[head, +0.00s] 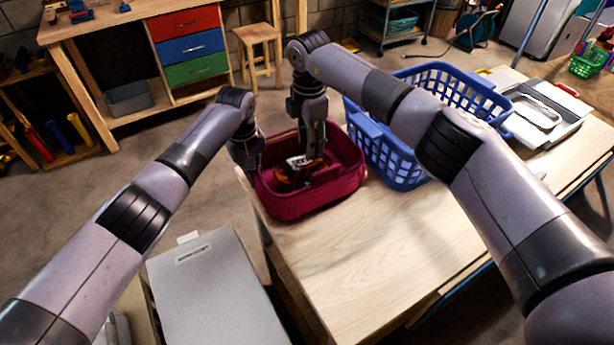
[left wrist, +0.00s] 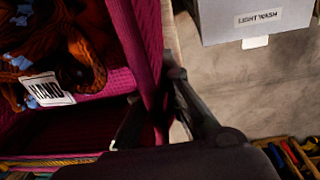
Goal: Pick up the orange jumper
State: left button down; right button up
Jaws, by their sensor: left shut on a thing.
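The orange jumper (head: 287,182) is a dark orange knit lying inside a maroon fabric basket (head: 312,203) at the table's left corner. In the left wrist view the jumper (left wrist: 88,62) is partly seen, with blue bits beside it. A white tag reading HAND (left wrist: 47,90) shows in front of it. My left gripper (head: 246,160) is shut on the basket's left wall, one finger on each side of it in the left wrist view (left wrist: 157,112). My right gripper (head: 312,158) points down into the basket at the jumper; whether its fingers are closed is hidden.
A blue plastic basket (head: 385,160) stands just right of the maroon one. The wooden table (head: 375,260) is bare in front. A grey LIGHT WASH bin (head: 215,290) stands on the floor at left. A stool (head: 257,45) and drawers (head: 190,48) are behind.

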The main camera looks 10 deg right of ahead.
aim_at(309, 162)
notch_tip(309, 162, down, 2)
jog(key=f, duration=0.2)
jog(key=s+f, duration=0.1)
jog(key=f, duration=0.1)
jog(key=shift+f, duration=0.2)
jog(key=shift+w+f, duration=0.1)
jog(key=shift+f, duration=0.4)
grip_shut()
jog(key=shift+r, duration=0.1)
dwell(0.5)
